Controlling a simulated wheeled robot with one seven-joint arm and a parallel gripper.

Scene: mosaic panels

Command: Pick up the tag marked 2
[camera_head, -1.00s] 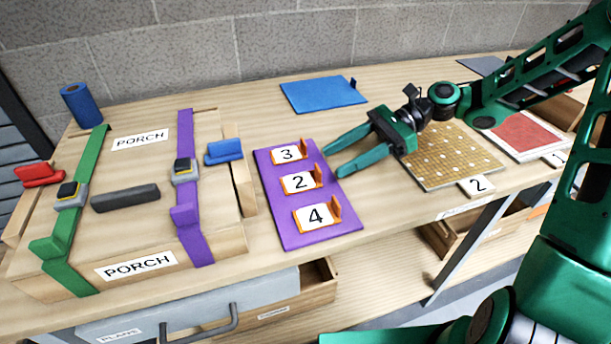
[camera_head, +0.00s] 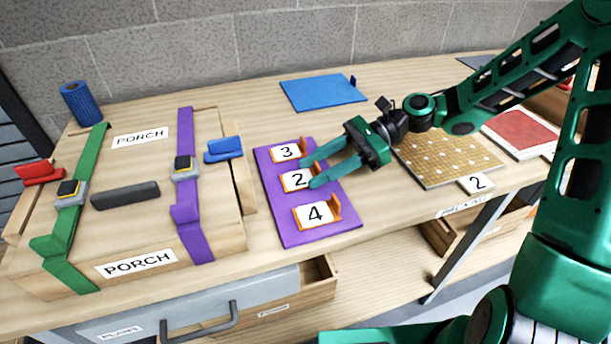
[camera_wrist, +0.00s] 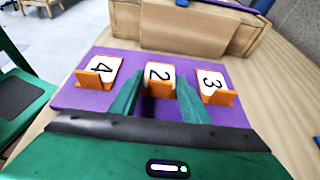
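The tag marked 2 (camera_head: 296,181) is a white and orange piece on a purple board (camera_head: 288,233), between the tag marked 3 (camera_head: 287,152) and the tag marked 4 (camera_head: 315,214). My gripper (camera_head: 308,174) is open over the board at the tag marked 2. In the wrist view the fingers (camera_wrist: 157,97) stand on either side of the orange upright part of the tag marked 2 (camera_wrist: 158,74). A gap shows beside the tag, and I cannot tell whether either finger touches it. The tag's upright is partly hidden in the head view.
A wooden box marked PORCH (camera_head: 140,226) with green and purple straps stands left of the board. A blue panel (camera_head: 322,93) lies behind. A dotted tan panel (camera_head: 447,160) and a red panel (camera_head: 521,134) lie right. An open drawer (camera_head: 300,290) is below the table's front edge.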

